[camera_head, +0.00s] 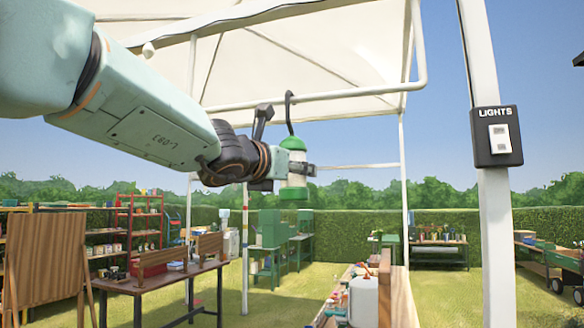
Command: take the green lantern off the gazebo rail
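The green lantern (293,182) has a green cap, a pale body and a green base. It hangs upright, its black hook (289,110) reaching up to the white gazebo rail (340,94) and appearing to be over it. My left arm comes in from the upper left. My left gripper (300,170) is at the lantern's middle, with a grey finger crossing its front and right side. The other finger is hidden or hard to make out, so I cannot tell whether the grip is closed. My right gripper is out of view.
A white post (489,230) with a black LIGHTS switch box (497,136) stands at the right. Below are a brown table (160,280), a wooden board (45,268) and a bench (402,300) with a pale canister (363,300). Grass lies between them.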

